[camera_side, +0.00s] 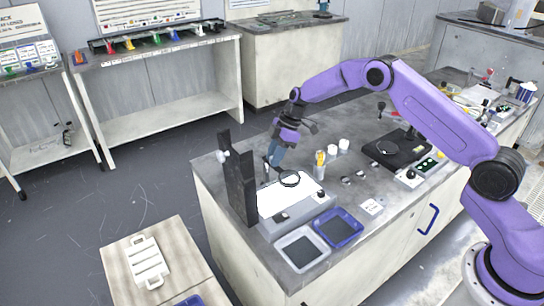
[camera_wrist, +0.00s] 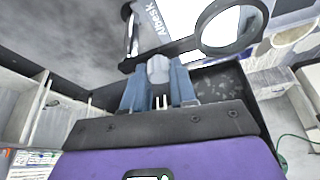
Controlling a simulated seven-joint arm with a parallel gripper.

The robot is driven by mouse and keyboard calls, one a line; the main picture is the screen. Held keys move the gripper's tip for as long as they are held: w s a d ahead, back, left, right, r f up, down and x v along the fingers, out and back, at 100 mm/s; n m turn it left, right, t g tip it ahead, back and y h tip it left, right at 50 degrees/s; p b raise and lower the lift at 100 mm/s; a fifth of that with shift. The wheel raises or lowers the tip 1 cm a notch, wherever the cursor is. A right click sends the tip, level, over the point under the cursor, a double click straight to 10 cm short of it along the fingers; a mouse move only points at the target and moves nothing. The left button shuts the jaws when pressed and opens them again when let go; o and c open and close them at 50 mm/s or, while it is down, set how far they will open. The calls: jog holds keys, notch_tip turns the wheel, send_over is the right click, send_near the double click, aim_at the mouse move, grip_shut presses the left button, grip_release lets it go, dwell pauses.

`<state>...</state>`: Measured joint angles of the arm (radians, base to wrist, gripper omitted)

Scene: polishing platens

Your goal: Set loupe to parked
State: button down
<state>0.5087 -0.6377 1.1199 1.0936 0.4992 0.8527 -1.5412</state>
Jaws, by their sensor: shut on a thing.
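The loupe (camera_side: 289,179) is a round lens in a dark ring on a black arm. In the side view its ring hangs over the far edge of the white lit panel (camera_side: 285,198). In the wrist view the loupe ring (camera_wrist: 229,28) is at the upper right, with its black arm running down left. My gripper (camera_side: 269,164) points down near the loupe arm. In the wrist view its blue fingers (camera_wrist: 158,82) are shut on a pale rounded knob (camera_wrist: 158,68) at the loupe arm. The arm's far joint is hard to make out.
A tall dark post (camera_side: 239,185) with a white knob stands left of the panel. A grey tray (camera_side: 302,249) and a blue tray (camera_side: 337,228) lie in front. White cups and a yellow-topped holder (camera_side: 320,164) stand to the right. A black platen machine (camera_side: 396,150) is farther right.

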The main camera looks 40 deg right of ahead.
jog(key=shift+w+d+n+g, duration=0.2)
jog(key=shift+d+n+g, duration=0.25)
jog(key=shift+n, duration=0.9)
jog(key=shift+w+d+n+g, duration=0.25)
jog(key=shift+d+n+g, duration=0.25)
jog(key=shift+n, duration=0.8)
jog(key=shift+w+d+n+g, duration=0.25)
jog(key=shift+n+g, duration=0.3)
jog(key=shift+n, duration=0.8)
jog(key=shift+d, duration=0.1)
jog(key=shift+h, duration=0.3)
jog(key=c, duration=0.9)
grip_release()
notch_tip(320, 180, up, 10)
jog(key=d, duration=0.1)
jog(key=shift+w, duration=0.25)
